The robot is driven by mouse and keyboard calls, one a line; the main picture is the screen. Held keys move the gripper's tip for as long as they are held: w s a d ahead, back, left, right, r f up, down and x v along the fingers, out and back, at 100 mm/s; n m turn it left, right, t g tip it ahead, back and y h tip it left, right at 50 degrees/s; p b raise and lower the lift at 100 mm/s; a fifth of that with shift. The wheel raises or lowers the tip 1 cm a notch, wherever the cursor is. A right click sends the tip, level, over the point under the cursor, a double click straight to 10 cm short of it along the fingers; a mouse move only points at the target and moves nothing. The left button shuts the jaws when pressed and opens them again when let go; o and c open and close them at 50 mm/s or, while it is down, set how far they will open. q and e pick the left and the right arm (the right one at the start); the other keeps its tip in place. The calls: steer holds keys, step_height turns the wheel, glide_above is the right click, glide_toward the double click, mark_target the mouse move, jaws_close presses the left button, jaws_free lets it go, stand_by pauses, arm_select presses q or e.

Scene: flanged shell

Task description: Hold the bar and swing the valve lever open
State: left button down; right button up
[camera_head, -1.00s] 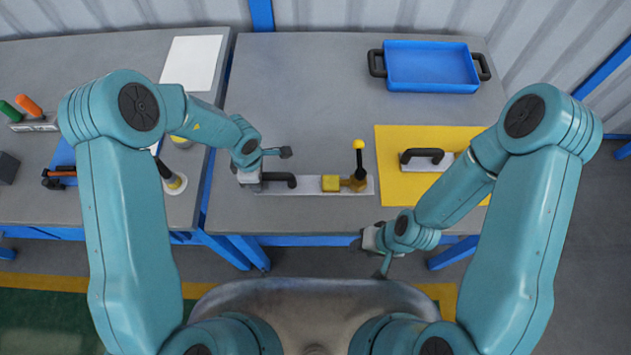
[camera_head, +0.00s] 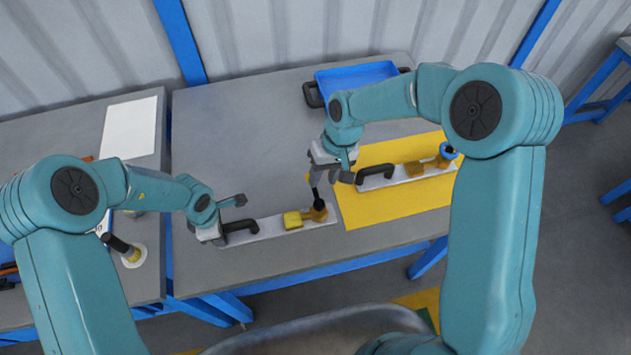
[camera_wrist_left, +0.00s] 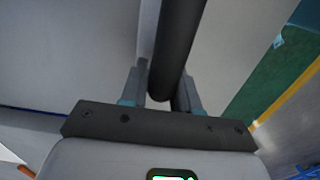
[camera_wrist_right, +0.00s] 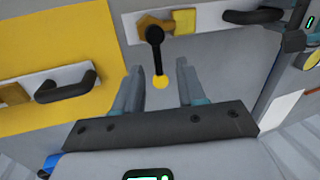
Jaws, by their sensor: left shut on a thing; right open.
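The bar (camera_head: 265,229) is a pale plate on the grey table, with a black handle (camera_head: 241,225), a yellow block (camera_head: 292,220) and a brass valve (camera_head: 316,213). My left gripper (camera_head: 222,233) is shut on the black handle at the bar's left end. The handle (camera_wrist_left: 178,45) runs between its fingers in the left wrist view. My right gripper (camera_head: 328,177) is open above the valve. In the right wrist view, the black valve lever (camera_wrist_right: 156,52) points toward that gripper (camera_wrist_right: 159,82), its yellow ball tip (camera_wrist_right: 160,82) between the spread fingers. Contact cannot be told.
A second similar bar (camera_head: 405,175) with a black handle and a blue-tipped valve lies on the yellow mat (camera_head: 365,208) at right. A blue tray (camera_head: 352,77) stands behind my right arm. A white sheet (camera_head: 130,130) lies on the left table. The table's middle back is clear.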

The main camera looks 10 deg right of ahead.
step_height(320, 180, up, 4)
steer(key=w+d+m, duration=0.1)
steer(key=w, duration=0.2)
steer(key=shift+h, duration=0.3)
steer(key=f, duration=0.3)
steer(key=a+f, duration=0.1)
steer(key=f, duration=0.3)
steer(key=a+f, duration=0.1)
steer(key=f, duration=0.3)
steer(key=shift+s+a+f, duration=0.1)
steer(key=shift+s, duration=0.05)
steer(key=shift+c, duration=0.3)
jaws_close()
